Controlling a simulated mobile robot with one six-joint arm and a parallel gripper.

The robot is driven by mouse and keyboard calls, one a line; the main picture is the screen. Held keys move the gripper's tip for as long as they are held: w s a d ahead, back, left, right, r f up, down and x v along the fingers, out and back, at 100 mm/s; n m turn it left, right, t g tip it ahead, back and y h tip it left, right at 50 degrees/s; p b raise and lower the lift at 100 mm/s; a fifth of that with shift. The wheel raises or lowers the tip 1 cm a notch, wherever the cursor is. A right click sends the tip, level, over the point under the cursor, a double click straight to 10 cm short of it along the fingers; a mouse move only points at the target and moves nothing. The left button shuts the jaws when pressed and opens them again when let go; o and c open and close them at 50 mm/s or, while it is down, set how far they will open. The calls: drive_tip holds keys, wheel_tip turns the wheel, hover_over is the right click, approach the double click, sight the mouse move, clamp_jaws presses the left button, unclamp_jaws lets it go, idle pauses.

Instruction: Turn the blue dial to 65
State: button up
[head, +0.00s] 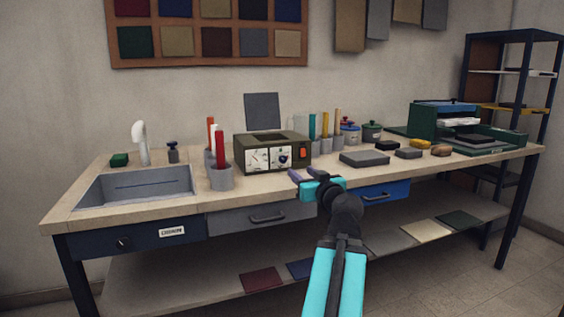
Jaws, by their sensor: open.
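The blue dial (284,157) is small and round, on the light front panel of an olive-brown box (240,150) standing on the workbench. Its scale and setting are too small to read. A white gauge or second control (259,159) is left of the dial, and a red switch (303,153) is right of it. My gripper (294,175), with purple fingers and a turquoise body, is open and empty. In the picture it shows just below and right of the dial, apart from it; how far in front of the box it stands is hard to tell.
A grey cup (222,178) holding a red tool stands left of the box, close to its front. A sink (135,187) is further left. Grey blocks (364,159) lie right of the box.

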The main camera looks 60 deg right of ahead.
sight(284, 159)
drive_tip(key=shift+w+r, duration=0.1)
drive_tip(key=shift+w, duration=0.1)
drive_tip(key=p+x, duration=0.2)
drive_tip(key=p, duration=0.2)
drive_tip(key=shift+w+d, duration=0.2)
drive_tip(key=shift+w, duration=0.15)
drive_tip(key=shift+x, duration=0.9)
drive_tip(key=shift+b+x, duration=0.45)
drive_tip(key=shift+x, duration=4)
drive_tip(key=shift+c, duration=0.3)
drive_tip(key=c, duration=1)
